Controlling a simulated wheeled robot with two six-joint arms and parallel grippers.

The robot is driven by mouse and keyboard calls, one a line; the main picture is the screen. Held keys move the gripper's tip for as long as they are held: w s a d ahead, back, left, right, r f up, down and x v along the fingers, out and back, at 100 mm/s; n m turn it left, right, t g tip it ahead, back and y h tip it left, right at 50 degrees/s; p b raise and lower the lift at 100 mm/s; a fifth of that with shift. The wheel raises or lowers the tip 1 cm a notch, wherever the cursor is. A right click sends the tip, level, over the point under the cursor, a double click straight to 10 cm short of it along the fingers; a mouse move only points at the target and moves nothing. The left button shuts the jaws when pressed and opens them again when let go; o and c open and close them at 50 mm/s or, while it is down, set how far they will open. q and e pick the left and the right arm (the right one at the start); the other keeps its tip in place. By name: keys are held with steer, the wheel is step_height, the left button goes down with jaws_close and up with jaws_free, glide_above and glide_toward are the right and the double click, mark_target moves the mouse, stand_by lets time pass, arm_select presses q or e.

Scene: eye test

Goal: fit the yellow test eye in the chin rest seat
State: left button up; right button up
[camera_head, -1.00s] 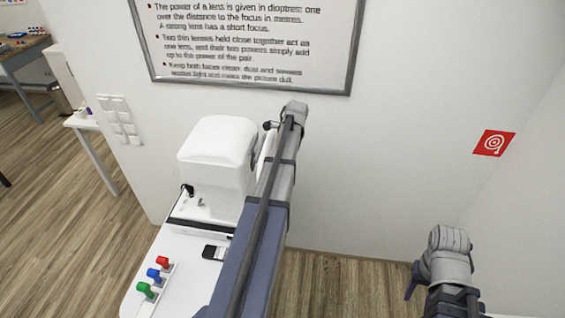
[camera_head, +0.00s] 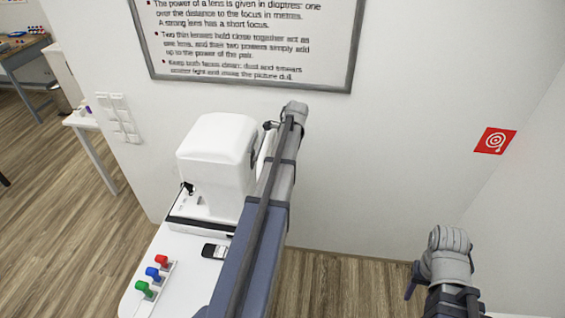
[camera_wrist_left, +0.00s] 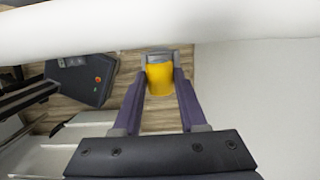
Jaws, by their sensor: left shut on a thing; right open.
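The yellow test eye (camera_wrist_left: 160,78) shows in the left wrist view as a yellow cylinder between the fingertips of my left gripper (camera_wrist_left: 160,68), which is shut on it. In the head view my left arm reaches past the right side of a white rounded machine (camera_head: 216,150), and the test eye is hidden there. I cannot make out the chin rest seat in either view. My right gripper (camera_head: 413,282) is open at the lower right of the head view, well away from the machine; only part of a finger shows.
The machine stands on a white table (camera_head: 190,280) with red, blue and green knobs (camera_head: 153,274) and a small dark device (camera_head: 215,251). A wall is close behind. In the left wrist view a white edge (camera_wrist_left: 90,25) crosses above the test eye; a dark box (camera_wrist_left: 82,78) lies left.

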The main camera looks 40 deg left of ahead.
arm_select(q)
steer(key=o, duration=1.1)
steer(key=shift+c, duration=0.2)
steer(key=shift+r, duration=0.2)
steer(key=r+p, duration=0.2)
steer(key=d+r+p, duration=0.1)
steer(key=r+p, duration=0.4)
steer(key=shift+w+d+r+p, duration=0.2)
steer(key=shift+w+p, duration=0.15)
